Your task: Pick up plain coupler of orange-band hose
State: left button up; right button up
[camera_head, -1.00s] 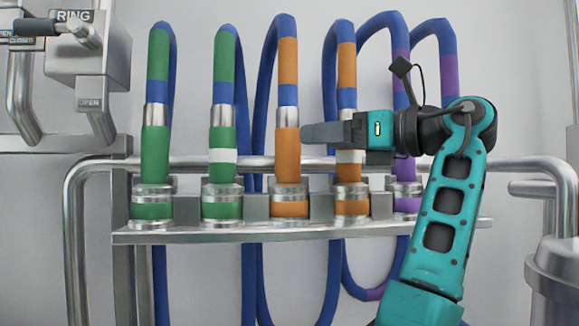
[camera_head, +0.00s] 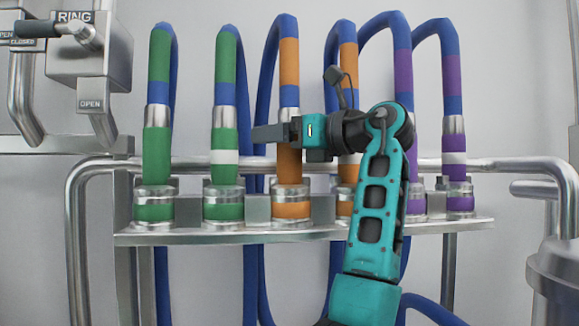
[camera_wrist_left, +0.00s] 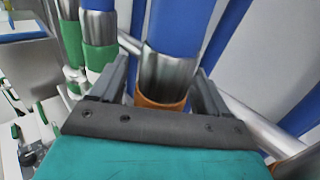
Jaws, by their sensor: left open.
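The plain orange coupler (camera_head: 288,168) stands upright on the rack, under a blue hose (camera_head: 289,97) with an orange band (camera_head: 289,60). My left gripper (camera_head: 262,133) points left across the front of this coupler and hides part of it. In the left wrist view, the coupler's metal collar and orange body (camera_wrist_left: 163,102) stand between the two open fingers, close to the palm. No grip on it shows. The other orange coupler (camera_head: 346,202), with a white stripe, is mostly hidden behind my left arm. My right gripper is not in view.
Two green couplers stand to the left, one plain (camera_head: 156,155) and one white-striped (camera_head: 223,170). Purple couplers (camera_head: 459,180) stand to the right. All sit on a metal rack (camera_head: 200,238) with a pipe rail behind. A valve box (camera_head: 90,50) is at upper left.

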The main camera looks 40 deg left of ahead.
pick_arm(q)
jog(key=shift+c, duration=0.4)
jog(key=c, duration=1.2)
jog(key=shift+r, duration=0.15)
